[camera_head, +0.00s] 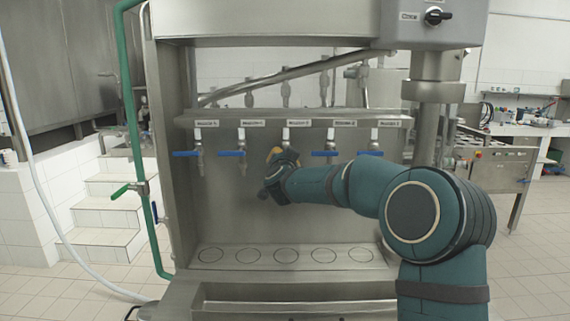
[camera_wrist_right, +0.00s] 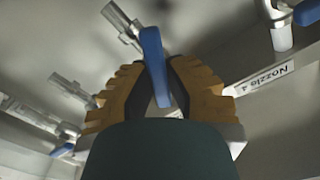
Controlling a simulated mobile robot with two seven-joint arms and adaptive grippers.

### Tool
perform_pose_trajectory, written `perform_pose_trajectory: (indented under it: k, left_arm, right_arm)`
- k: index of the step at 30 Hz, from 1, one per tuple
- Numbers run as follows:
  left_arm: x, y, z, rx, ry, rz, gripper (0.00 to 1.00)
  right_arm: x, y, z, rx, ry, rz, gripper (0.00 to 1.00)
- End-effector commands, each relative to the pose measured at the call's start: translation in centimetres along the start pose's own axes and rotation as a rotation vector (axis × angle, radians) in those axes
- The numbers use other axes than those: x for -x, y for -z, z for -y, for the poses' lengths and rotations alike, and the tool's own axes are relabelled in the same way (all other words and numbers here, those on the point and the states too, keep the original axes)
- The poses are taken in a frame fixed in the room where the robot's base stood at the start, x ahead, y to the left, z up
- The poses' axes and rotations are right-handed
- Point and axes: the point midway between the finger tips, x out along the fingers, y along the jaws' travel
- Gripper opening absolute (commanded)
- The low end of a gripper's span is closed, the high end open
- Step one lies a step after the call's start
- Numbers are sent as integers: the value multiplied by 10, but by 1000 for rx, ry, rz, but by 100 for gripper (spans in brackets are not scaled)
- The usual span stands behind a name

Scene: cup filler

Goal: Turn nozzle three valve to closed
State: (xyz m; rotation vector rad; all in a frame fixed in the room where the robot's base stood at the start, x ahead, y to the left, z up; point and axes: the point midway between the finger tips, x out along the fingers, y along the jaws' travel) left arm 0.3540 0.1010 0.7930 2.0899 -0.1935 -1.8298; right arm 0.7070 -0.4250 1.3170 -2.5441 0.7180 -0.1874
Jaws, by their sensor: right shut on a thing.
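The cup filler has a row of nozzle valves with blue lever handles under a label strip (camera_head: 296,124). My right gripper (camera_head: 278,153) is at the middle valve, the third in the row, and hides most of it in the head view. In the right wrist view its orange fingers (camera_wrist_right: 160,80) are shut around a blue valve handle (camera_wrist_right: 152,48), which stands up between them. The handle's exact angle on its valve cannot be told. The label beside it, Nozzle 4 (camera_wrist_right: 262,89), belongs to a neighbouring valve. My left gripper is not in view.
Neighbouring blue handles, left (camera_head: 231,153) and right (camera_head: 331,153), stick out sideways close to my gripper. Below is a steel shelf (camera_head: 222,266) with several ring marks and no cups. A green pipe (camera_head: 130,90) runs down the left side.

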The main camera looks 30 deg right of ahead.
Motion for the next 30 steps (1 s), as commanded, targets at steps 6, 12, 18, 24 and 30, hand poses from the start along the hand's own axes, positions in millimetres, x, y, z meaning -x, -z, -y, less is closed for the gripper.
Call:
perform_pose_trajectory:
  k: [6,12,18,24,30]
  left_arm:
    - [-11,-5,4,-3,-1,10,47]
    - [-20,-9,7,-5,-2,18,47]
    - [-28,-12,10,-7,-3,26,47]
    - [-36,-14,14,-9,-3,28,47]
    - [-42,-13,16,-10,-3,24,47]
  right_arm:
    - [0,1,3,-209,2,-3,0]
    - [0,2,6,-399,3,-4,0]
    - [0,3,8,-590,3,-3,0]
    - [0,5,11,-767,4,-4,0]
    - [0,8,13,-911,4,-4,0]
